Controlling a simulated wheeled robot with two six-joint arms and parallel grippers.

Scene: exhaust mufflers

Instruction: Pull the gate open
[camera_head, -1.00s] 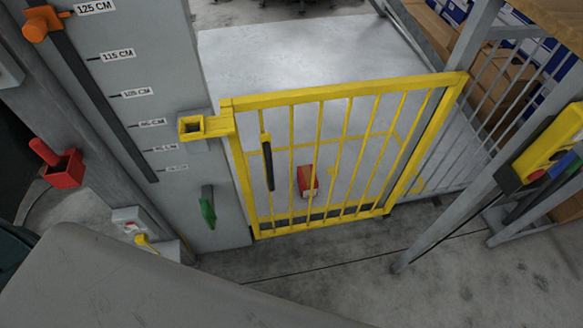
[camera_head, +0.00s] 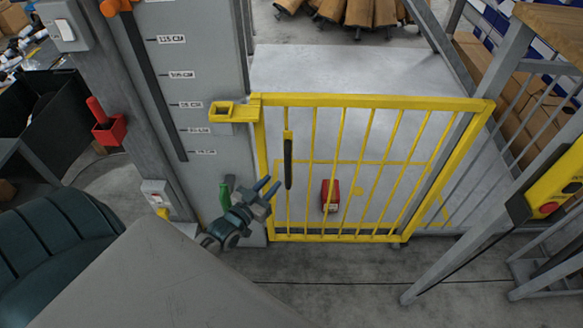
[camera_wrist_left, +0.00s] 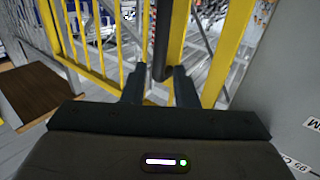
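The yellow barred gate (camera_head: 375,102) stands shut against the grey post with its yellow latch bracket (camera_head: 232,112). A black upright handle (camera_head: 288,165) is on the gate's left side. My left gripper (camera_head: 267,186) is open and empty, just left of and below the handle. In the left wrist view the handle (camera_wrist_left: 163,40) lies ahead, in line with the gap between the two spread fingers (camera_wrist_left: 160,88). No clear contact shows between fingers and handle. My right gripper is not in view.
A grey post with height marks (camera_head: 190,60) stands left of the gate, with a green lever (camera_head: 226,192) low on it. A red box (camera_head: 330,195) shows behind the bars. A grey frame with a yellow control box (camera_head: 555,185) is at the right. The floor before the gate is clear.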

